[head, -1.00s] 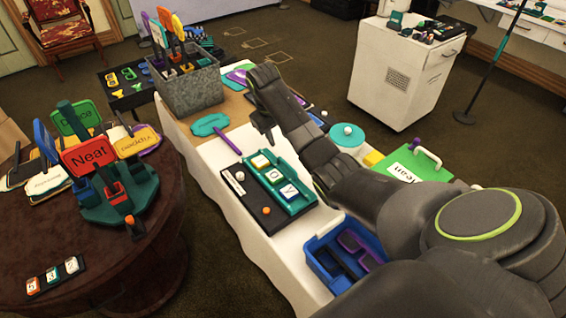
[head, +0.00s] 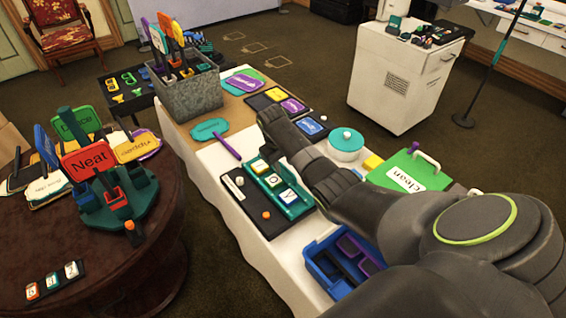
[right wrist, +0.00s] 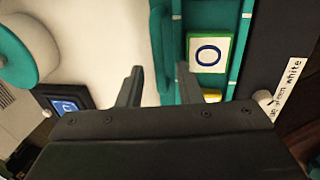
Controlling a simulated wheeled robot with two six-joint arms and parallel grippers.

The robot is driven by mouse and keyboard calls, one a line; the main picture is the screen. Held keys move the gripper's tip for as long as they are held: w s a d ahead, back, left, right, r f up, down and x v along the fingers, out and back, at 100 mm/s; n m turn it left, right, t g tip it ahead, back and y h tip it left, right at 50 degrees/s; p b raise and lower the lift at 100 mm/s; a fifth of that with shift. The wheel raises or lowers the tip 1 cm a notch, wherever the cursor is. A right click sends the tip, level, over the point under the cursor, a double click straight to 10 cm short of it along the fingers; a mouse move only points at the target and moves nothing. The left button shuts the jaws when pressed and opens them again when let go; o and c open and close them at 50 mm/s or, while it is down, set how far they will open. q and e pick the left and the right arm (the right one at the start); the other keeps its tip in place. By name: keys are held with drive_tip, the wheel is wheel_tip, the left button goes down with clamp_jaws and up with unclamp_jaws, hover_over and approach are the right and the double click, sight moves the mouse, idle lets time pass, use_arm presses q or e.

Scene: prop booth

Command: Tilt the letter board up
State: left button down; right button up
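The letter board (head: 284,181) is a teal rack with a row of white letter tiles. It lies along a black base (head: 252,212) on the white-covered table, and appears flat. The base has a white label strip and a white and an orange knob. In the right wrist view the rack shows with an O tile (right wrist: 208,52). My right gripper (right wrist: 163,84) is open and empty, its fingers pointing at the table beside the rack's edge. Whether they touch it I cannot tell. In the head view my right arm hides its fingers. My left gripper is not in view.
A blue bin (head: 318,266) stands at the near end of the table. A teal-lidded white pot (head: 346,142) and green board (head: 408,172) lie right. A purple stick (head: 227,145) and metal bin (head: 190,97) are beyond. A round table (head: 110,255) stands left.

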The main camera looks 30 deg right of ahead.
clamp_jaws()
